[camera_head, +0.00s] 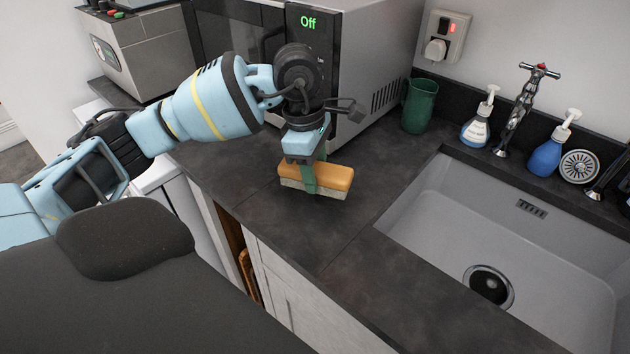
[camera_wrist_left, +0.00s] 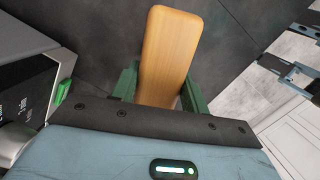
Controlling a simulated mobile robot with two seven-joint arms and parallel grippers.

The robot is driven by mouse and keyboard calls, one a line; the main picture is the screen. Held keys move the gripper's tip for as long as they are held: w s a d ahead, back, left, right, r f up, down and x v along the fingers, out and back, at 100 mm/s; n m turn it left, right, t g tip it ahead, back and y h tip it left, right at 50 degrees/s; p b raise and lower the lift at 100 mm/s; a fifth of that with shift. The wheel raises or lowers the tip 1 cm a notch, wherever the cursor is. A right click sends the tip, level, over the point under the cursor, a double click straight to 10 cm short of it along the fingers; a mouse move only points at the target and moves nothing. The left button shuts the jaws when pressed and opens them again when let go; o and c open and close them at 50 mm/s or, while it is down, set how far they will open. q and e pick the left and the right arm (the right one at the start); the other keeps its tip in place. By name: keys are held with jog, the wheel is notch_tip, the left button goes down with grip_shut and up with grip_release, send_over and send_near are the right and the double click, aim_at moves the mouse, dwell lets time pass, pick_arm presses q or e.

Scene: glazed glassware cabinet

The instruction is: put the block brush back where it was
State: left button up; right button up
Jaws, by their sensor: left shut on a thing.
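The block brush (camera_head: 330,178) has an orange-tan wooden back and pale bristles below. It is at the dark countertop, in front of the microwave and left of the sink. My left gripper (camera_head: 312,180) comes down from above and is shut on the brush, with one green finger showing on its near side. In the left wrist view the brush's wooden back (camera_wrist_left: 168,50) sticks out between the green fingers (camera_wrist_left: 160,88). I cannot tell whether the bristles touch the countertop.
A microwave (camera_head: 375,60) stands behind my left gripper. A green cup (camera_head: 419,106) is right of it. The sink (camera_head: 440,210) opens at the right, with a white-labelled soap bottle (camera_head: 476,131), a tap (camera_head: 515,110) and a blue bottle (camera_head: 546,157) behind. Countertop between brush and sink is clear.

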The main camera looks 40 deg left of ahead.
pick_arm(q)
jog(key=shift+s+f, duration=0.1)
jog(key=shift+f, duration=1.55)
jog(key=shift+f, duration=0.15)
jog(key=o, duration=1)
jog(key=shift+c, duration=0.2)
jog(key=r, duration=0.4)
jog(key=a+r, duration=0.1)
jog(key=r, duration=0.7)
jog(key=shift+s+a+r, duration=0.1)
jog(key=shift+s+a, duration=0.2)
